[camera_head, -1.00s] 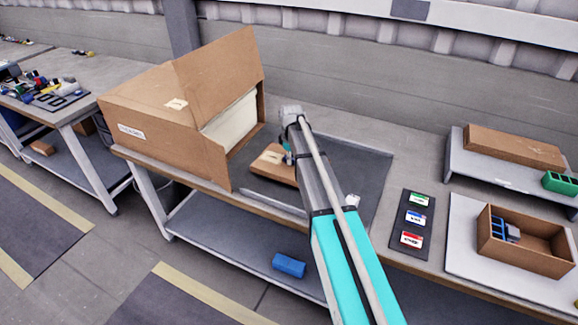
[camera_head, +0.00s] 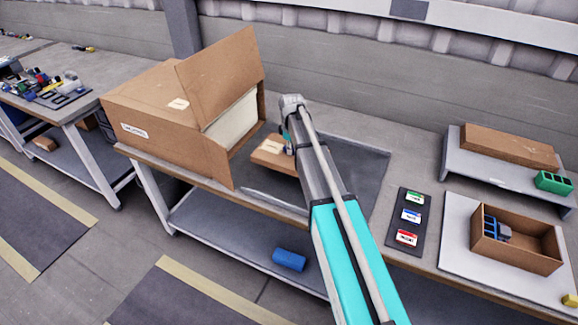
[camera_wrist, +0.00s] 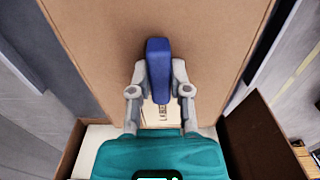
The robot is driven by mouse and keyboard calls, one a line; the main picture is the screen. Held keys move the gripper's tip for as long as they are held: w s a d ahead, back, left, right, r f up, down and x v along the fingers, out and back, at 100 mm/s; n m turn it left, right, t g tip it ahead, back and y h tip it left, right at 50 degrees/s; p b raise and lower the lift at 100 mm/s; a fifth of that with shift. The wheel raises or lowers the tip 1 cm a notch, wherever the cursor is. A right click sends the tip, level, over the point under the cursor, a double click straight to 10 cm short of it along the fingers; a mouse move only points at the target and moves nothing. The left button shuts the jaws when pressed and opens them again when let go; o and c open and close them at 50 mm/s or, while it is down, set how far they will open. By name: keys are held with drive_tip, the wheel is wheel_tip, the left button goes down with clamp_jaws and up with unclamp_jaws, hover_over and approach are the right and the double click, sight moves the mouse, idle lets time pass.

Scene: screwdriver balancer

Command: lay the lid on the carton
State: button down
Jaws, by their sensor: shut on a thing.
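My gripper (camera_wrist: 157,82) is shut on a blue block-like grip (camera_wrist: 158,62) in the wrist view. Behind it a broad brown cardboard panel with a printed label, apparently the lid (camera_wrist: 100,45), fills most of that view. In the head view the brown lid (camera_head: 271,156) is beside my arm, above the dark mat; the arm hides my gripper and part of the lid. A large carton (camera_head: 158,105) stands just left, with a raised flap and a white interior. A small open carton (camera_head: 500,256) stands at the right with a blue item inside.
The dark mat (camera_head: 355,165) has bare room right of my arm. A black strip of colored cards (camera_head: 407,222) lies farther right. A raised shelf (camera_head: 480,170) bears a flat brown box (camera_head: 510,146) and a green bin (camera_head: 553,181). A wall runs behind.

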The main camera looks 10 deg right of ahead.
wheel_tip(320, 180, up, 3)
drive_tip(key=p, duration=0.3)
drive_tip(key=shift+s+f, duration=0.1)
idle(0.6)
